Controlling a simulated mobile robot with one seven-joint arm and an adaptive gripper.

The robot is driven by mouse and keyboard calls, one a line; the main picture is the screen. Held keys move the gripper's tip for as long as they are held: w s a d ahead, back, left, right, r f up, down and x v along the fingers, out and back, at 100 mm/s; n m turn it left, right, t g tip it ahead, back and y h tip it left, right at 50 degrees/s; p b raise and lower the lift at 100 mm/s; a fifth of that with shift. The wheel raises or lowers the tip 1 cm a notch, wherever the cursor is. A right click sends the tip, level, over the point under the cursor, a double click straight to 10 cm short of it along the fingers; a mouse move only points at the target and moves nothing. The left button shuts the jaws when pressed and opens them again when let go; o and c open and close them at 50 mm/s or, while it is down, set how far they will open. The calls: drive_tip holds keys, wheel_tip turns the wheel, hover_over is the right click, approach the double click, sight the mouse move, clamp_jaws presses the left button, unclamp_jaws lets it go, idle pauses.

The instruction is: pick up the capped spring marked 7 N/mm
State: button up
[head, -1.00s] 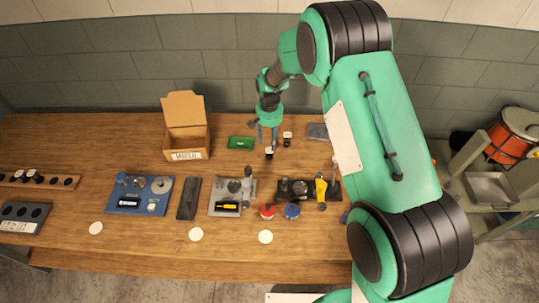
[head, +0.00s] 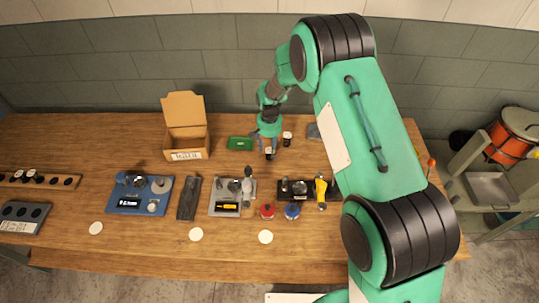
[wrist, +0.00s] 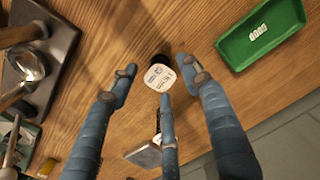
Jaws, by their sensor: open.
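A small capped spring with a white, printed square cap (wrist: 160,77) and a dark body stands on the wooden bench. Its print is too small to read. My gripper (wrist: 157,82) is open above it, with its three blue-grey fingers spread around the cap and no clear contact. In the head view my gripper (head: 268,143) is over this same capped spring (head: 268,154), which it partly covers. A second capped spring (head: 287,138) stands just to the right and behind. Its marking cannot be read either.
A green tray (head: 240,143) lies left of my gripper, and a grey pad (head: 314,131) lies to the right. An open cardboard box (head: 186,143) stands further left. Several fixtures, including a blue one (head: 139,194), line the front of the bench (head: 330,260).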

drive_tip(key=shift+f, duration=1.3)
drive_tip(key=c, duration=1.1)
